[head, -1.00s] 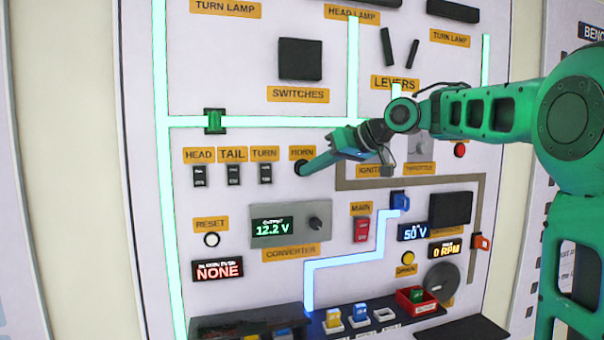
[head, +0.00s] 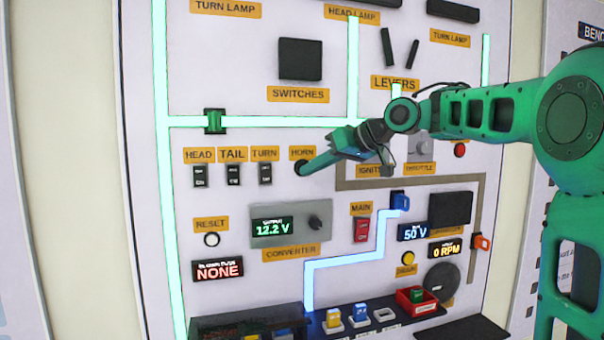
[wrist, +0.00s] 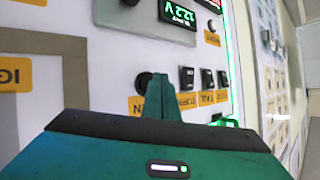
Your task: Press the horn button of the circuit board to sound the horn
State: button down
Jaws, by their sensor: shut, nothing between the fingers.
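The horn button (head: 300,167) is a dark round button just below the HORN label (head: 302,152) on the white circuit board (head: 250,135). My gripper (head: 304,170) is shut and empty, its tip right at the button in the head view and covering part of it. In the wrist view the shut fingers (wrist: 160,84) point at the board, over the dark button (wrist: 144,80) beside the upside-down HORN label (wrist: 138,106). I cannot tell whether the tip touches the button or how far it is pressed.
The HEAD, TAIL and TURN switches (head: 233,175) are close to the left of the button. The ignition label (head: 370,170) is to the right, under my arm. Below are the converter (head: 290,222), red main switch (head: 362,229) and a shelf of coloured blocks (head: 345,318).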

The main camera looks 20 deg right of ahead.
jog(key=shift+w, duration=0.75)
dwell(0.7)
jog(key=shift+s, duration=0.15)
jog(key=shift+s+r, duration=0.1)
jog(key=shift+s, duration=0.6)
jog(key=s, duration=0.5)
dwell(0.5)
dwell(0.5)
